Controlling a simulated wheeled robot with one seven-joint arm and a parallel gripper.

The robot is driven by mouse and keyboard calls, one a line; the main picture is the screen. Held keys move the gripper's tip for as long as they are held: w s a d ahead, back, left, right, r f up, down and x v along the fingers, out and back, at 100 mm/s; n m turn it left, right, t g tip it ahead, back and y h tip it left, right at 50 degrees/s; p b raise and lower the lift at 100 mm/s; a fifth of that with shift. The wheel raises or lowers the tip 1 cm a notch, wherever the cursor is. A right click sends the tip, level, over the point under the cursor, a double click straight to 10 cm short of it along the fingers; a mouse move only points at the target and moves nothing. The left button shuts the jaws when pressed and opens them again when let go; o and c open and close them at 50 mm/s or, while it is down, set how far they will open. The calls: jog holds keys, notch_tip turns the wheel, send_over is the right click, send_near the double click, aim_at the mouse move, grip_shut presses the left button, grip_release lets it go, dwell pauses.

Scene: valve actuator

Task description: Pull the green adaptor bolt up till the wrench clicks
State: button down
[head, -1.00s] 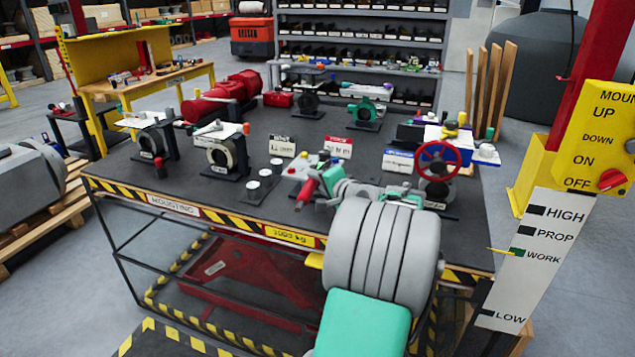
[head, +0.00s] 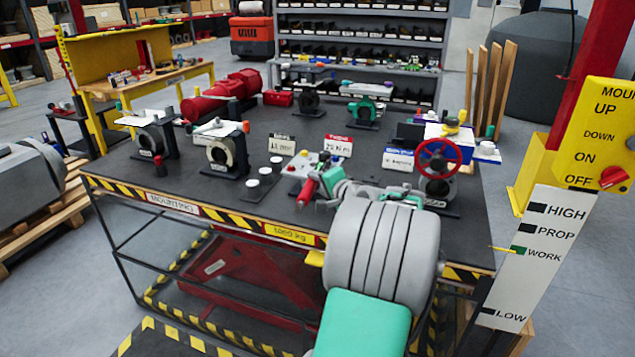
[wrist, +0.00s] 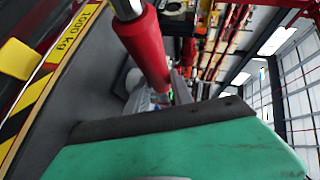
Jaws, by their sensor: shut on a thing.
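A red-handled tool, which looks like the wrench (head: 307,191), slants over the front of the dark workbench (head: 100,177) in the head view. Its red handle (wrist: 147,50) also shows large in the wrist view. My gripper (head: 322,186) is at the tool and appears shut on it; the fingertips are mostly hidden by my own arm. I cannot pick out the green adaptor bolt or see whether the tool sits on it. A flanged valve with a red handwheel (head: 438,160) stands just right of my gripper.
Two grey ring fixtures (head: 222,152) (head: 152,142) stand at the bench's left. Small white cylinders (head: 252,187) and a light tray with small parts (head: 300,166) are near my gripper. A green device (head: 365,110) stands farther back. The middle of the bench is fairly clear.

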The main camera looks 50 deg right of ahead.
jog(key=shift+f+b, duration=0.35)
jog(key=shift+f, duration=0.1)
jog(key=shift+w+a+r+m+g+h+p, duration=0.1)
jog(key=shift+w+a+m+g+h+p, duration=0.3)
jog(key=shift+w+m+h, duration=0.4)
jog(key=shift+s+n, duration=0.1)
jog(key=shift+n, duration=0.2)
jog(key=shift+w+a+r+p, duration=0.15)
jog(key=shift+r+p, duration=0.1)
jog(key=shift+r, duration=0.3)
jog(key=shift+w+d+r+p, duration=0.1)
jog(key=shift+r+p, duration=0.15)
jog(key=shift+r, duration=0.3)
jog(key=shift+s+r+p, duration=0.1)
jog(key=shift+r+p, duration=0.75)
jog(key=shift+r, duration=0.55)
